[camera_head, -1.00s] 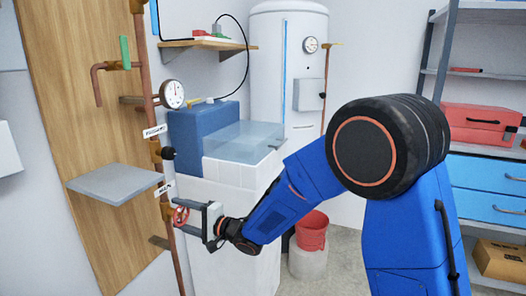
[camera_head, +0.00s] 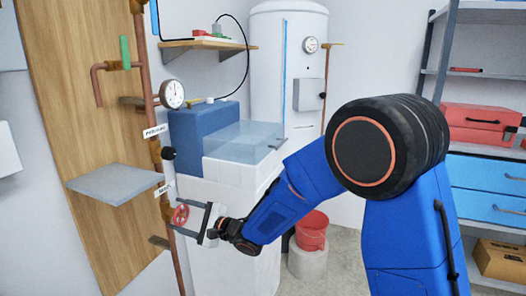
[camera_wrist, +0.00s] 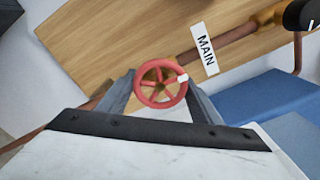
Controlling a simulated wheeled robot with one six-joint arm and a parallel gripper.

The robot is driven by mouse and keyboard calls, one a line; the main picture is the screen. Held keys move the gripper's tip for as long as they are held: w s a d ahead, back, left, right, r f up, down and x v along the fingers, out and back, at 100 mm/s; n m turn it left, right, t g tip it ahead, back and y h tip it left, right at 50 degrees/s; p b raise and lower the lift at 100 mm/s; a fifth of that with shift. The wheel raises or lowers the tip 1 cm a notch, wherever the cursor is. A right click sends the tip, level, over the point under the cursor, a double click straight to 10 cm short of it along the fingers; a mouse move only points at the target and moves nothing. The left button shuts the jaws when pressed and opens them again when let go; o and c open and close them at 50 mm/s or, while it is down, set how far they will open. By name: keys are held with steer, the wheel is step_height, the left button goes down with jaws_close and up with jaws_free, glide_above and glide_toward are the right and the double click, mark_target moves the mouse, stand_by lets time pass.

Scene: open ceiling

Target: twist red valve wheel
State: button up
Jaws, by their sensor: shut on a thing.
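The red valve wheel (camera_head: 180,216) is on the copper pipe at the lower left, beside the "MAIN" label (camera_wrist: 205,49). It also shows in the wrist view (camera_wrist: 160,84), a spoked ring with a small white mark on its right side. My gripper (camera_head: 189,217) is shut on the wheel, with one finger at each side of the rim in the wrist view. The gripper is tilted in both views. The valve body behind the wheel is mostly hidden.
A grey shelf (camera_head: 115,184) juts out just above and left of the wheel. A white tiled block with a blue tank (camera_head: 190,132) stands to the right. A pressure gauge (camera_head: 172,94) sits higher on the pipe. A red bucket (camera_head: 311,231) stands behind my arm.

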steer(key=shift+f+m, duration=0.1)
steer(key=shift+m, duration=0.6)
steer(key=shift+m, duration=1.7)
steer(key=shift+s, duration=0.1)
steer(key=o, duration=1.3)
steer(key=shift+c, duration=0.2)
steer(key=v, duration=1.7)
steer(key=shift+d, duration=0.2)
